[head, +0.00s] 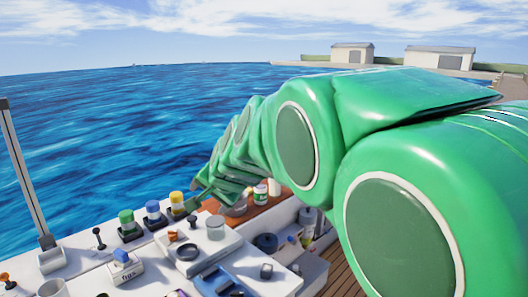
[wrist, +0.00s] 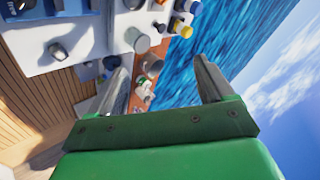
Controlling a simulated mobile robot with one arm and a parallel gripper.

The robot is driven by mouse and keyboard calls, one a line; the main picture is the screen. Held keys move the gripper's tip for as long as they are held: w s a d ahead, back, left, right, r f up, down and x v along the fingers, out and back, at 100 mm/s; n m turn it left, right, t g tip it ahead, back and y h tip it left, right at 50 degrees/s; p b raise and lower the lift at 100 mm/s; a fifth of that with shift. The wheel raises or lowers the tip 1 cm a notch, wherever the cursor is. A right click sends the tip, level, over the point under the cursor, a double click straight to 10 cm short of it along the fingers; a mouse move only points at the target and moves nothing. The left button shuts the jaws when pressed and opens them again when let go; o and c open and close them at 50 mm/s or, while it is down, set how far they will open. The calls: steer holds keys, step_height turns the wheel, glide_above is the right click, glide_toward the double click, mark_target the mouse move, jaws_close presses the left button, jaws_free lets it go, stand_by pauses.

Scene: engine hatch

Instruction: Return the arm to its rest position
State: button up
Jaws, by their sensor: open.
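My green arm reaches from the right edge of the head view toward the middle, out over the far end of the white counter (head: 75,253). My gripper (head: 197,203) is at the end of it, small and partly hidden by the arm links, near the yellow-capped item (head: 177,198). In the wrist view my gripper (wrist: 160,77) shows two grey fingers spread wide apart, with nothing between them. Beyond the fingers lie the brown ledge and the blue water.
The counter carries a green-capped item (head: 126,218), a blue-capped item (head: 153,209), a grey cup (head: 215,227) and a blue tray (head: 218,281). A lower shelf holds a dark pot (head: 266,242). A post (head: 27,175) stands at left. Open water lies beyond.

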steer(key=s+d+f+n+g+h, duration=0.1)
steer(key=s+d+f+g, duration=0.2)
steer(key=s+d, duration=0.6)
steer(key=s+d+f+n+g+h, duration=0.2)
steer(key=s+d+f, duration=0.4)
steer(key=s, duration=0.8)
steer(key=s+d+f+n+g+h, duration=0.1)
steer(key=s+d+f+g, duration=0.3)
steer(key=s+d, duration=0.8)
steer(key=shift+s+d+f+h, duration=0.15)
steer(key=shift+s+f+h, duration=0.1)
steer(key=shift+f+h, duration=0.3)
steer(key=shift+r, duration=0.1)
